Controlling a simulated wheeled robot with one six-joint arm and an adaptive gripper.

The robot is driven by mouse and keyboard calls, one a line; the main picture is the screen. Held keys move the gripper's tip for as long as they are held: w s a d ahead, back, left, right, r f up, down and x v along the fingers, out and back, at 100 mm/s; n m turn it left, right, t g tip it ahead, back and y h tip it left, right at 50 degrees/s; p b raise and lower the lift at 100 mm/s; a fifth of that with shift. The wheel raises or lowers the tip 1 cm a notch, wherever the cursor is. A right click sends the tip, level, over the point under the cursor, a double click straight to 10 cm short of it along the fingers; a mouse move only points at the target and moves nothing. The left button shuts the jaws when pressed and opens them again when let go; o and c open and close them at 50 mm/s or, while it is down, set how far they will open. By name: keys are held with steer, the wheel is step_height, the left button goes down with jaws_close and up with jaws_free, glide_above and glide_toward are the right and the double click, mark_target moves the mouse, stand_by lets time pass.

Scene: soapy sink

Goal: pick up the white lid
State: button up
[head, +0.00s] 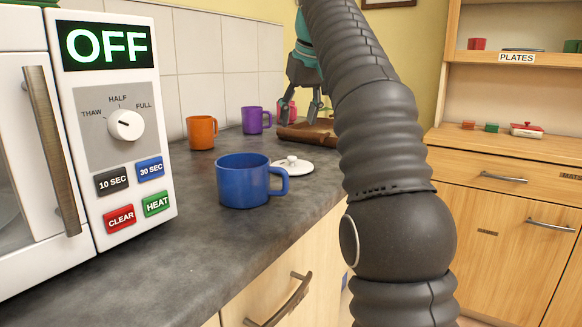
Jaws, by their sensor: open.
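The white lid (292,167) lies flat on the dark grey counter, just behind and to the right of the blue mug (243,181). It has a small round knob on top, and the mug's handle hides part of its left edge. My gripper (298,118) is open, with its fingers pointing down, in the air above the counter. It appears higher in the picture than the lid and apart from it. Part of my gripper is hidden behind my arm.
An orange mug (201,132), a purple mug (252,120) and a pink mug (287,112) stand farther back. A brown object (310,132) lies near the gripper. A microwave (120,110) stands at left. The counter (150,265) is clear in front.

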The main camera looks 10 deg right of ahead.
glide_above(292, 157)
steer(key=s, duration=0.3)
step_height(292, 157, down, 6)
steer(key=shift+w+a+r, duration=0.1)
steer(key=shift+w+r, duration=0.05)
steer(key=shift+r, duration=0.05)
steer(key=shift+d+x, duration=0.2)
steer(key=shift+x, duration=2.45)
steer(key=shift+w+d, duration=0.1)
steer(key=shift+d, duration=0.05)
steer(key=shift+c, duration=0.2)
jaws_close()
